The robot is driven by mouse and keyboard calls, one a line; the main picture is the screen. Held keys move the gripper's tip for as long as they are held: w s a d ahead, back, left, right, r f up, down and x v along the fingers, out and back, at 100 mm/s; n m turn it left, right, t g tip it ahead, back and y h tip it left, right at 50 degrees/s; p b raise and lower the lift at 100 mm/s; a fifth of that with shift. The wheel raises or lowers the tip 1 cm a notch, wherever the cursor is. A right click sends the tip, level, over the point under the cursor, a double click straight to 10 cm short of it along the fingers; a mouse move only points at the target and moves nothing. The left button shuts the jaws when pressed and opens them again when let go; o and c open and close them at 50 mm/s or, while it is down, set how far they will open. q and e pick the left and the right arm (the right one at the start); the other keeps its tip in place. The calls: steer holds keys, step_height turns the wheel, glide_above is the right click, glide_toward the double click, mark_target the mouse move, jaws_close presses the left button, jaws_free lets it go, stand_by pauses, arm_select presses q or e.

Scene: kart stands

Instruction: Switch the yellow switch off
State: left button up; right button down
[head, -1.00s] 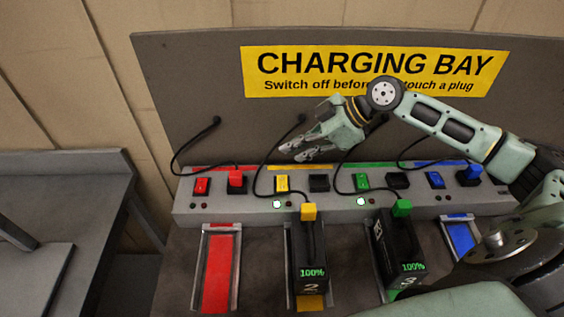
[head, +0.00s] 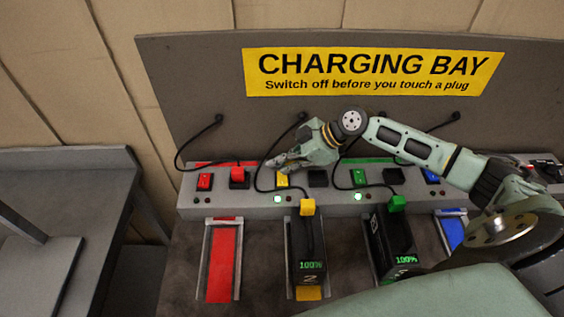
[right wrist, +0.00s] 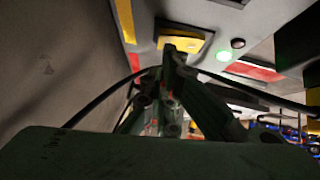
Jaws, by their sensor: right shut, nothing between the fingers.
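The yellow switch (head: 282,181) is on the grey charging strip, under the yellow label stripe. A green lamp (head: 277,199) glows below it. In the right wrist view the yellow switch (right wrist: 179,44) is just beyond my fingertips, beside the lit green lamp (right wrist: 223,56) and a dark red one. My right gripper (head: 270,165) is shut and empty, close above and behind the switch; I cannot tell whether it touches. In the right wrist view its closed fingers (right wrist: 170,58) overlap the switch's lower edge. My left gripper is not in view.
A yellow plug (head: 307,207) sits on the battery (head: 306,247) reading 100%, its black cable looping near my gripper. A red switch (head: 204,181) and a green switch (head: 358,177) flank the yellow one. The green lamp under the green switch is lit.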

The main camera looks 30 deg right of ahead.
steer(key=shift+w+d+f+b, duration=0.1)
steer(key=shift+w+f+b, duration=0.15)
steer(key=shift+f+b, duration=0.65)
steer(key=shift+r+p, duration=0.3)
steer(key=shift+r, duration=0.25)
steer(key=shift+s, duration=0.15)
steer(key=shift+s+a+r+p, duration=0.2)
steer(key=shift+s+a+p, duration=0.15)
steer(key=shift+s+p, duration=0.25)
